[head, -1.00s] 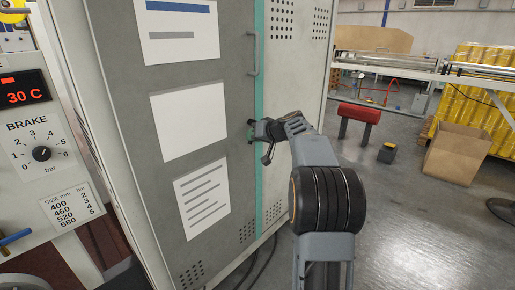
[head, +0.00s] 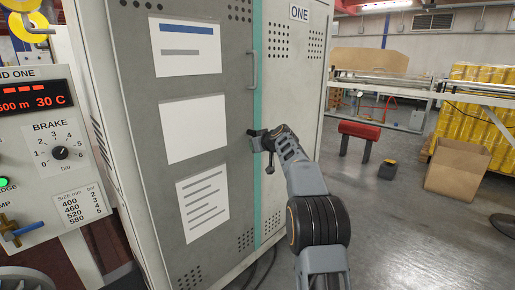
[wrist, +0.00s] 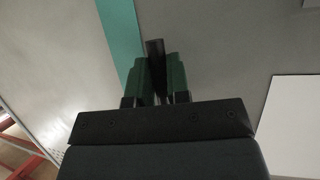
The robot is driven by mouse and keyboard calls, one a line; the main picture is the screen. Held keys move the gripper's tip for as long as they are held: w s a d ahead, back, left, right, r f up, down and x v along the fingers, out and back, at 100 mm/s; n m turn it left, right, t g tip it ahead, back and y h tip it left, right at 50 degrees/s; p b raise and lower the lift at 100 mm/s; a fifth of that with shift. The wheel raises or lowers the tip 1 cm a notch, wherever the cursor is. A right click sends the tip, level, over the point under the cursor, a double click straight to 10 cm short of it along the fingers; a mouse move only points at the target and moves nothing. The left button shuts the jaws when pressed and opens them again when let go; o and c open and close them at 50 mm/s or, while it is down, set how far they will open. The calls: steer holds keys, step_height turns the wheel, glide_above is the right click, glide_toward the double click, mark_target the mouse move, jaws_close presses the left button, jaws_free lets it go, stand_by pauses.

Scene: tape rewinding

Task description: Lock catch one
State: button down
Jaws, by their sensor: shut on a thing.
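Catch one shows as a dark bar (wrist: 154,49) in the wrist view, standing between the two green-padded fingers at the grey cabinet door. My gripper (wrist: 158,75) is shut on it. In the head view, my gripper (head: 257,138) is at the door's right edge, beside the teal strip and below the door handle (head: 253,70). The gripper hides most of the catch there, so its exact angle cannot be told. The tall grey cabinet (head: 135,95) is marked ONE and its door looks closed.
Papers (head: 194,128) are fixed to the door. A control panel (head: 50,140) with a brake dial stands at the left. A red-topped stand (head: 360,131), a cardboard box (head: 457,168) and yellow stacked goods are at the right.

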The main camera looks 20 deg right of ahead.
stand_by(0.3)
steer(key=c, duration=1.1)
jaws_free()
steer(key=v, duration=1.3)
steer(key=shift+s+r, duration=0.2)
steer(key=shift+s, duration=0.15)
